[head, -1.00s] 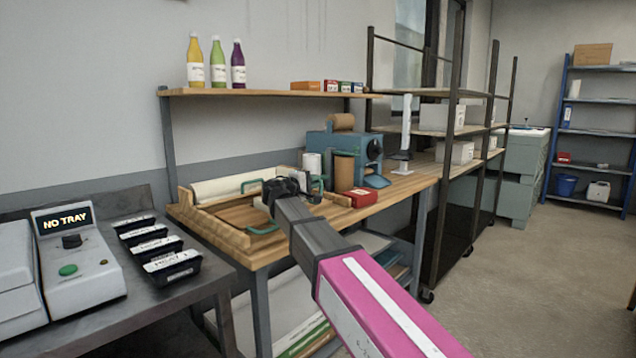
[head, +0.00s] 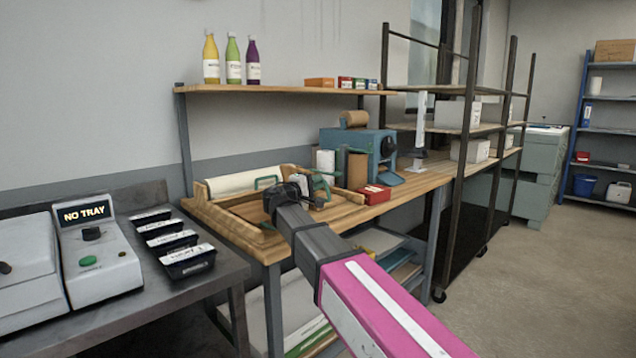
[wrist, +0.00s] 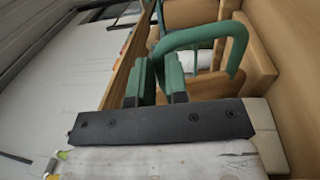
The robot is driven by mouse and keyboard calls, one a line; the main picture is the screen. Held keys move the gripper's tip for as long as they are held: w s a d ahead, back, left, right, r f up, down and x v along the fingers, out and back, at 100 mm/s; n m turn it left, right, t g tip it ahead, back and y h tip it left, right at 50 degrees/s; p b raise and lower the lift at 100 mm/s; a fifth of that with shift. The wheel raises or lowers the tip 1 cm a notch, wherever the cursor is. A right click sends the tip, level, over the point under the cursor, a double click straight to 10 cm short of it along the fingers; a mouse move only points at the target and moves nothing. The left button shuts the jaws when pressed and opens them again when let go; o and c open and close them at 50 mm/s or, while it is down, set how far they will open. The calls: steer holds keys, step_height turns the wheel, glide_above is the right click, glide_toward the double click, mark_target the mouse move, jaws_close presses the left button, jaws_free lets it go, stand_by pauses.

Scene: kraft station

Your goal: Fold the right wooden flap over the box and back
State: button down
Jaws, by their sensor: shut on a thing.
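The wooden box station (head: 232,232) sits on the bench, with a pale lining at the back and green handles. In the wrist view, the two green fingers of my gripper (wrist: 160,72) are close together on one leg of a green handle (wrist: 207,38). A thin wooden board (wrist: 124,78) is left of the fingers and a thicker wooden wall (wrist: 268,60) is right. I cannot tell how far the right flap is tilted.
A red box (head: 374,193) and a blue machine (head: 372,148) stand right of the station. A shelf with bottles (head: 233,62) hangs above. Black trays (head: 185,260) and a grey device (head: 95,250) are on the left table. Floor at right is clear.

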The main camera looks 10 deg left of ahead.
steer(key=shift+d+f, duration=0.2)
steer(key=shift+f, duration=0.45)
steer(key=c, duration=1.1)
jaws_free()
steer(key=shift+w+r, duration=0.1)
steer(key=shift+a+r, duration=0.1)
steer(key=v, duration=1)
steer(key=shift+s+a, duration=0.2)
steer(key=shift+s, duration=0.15)
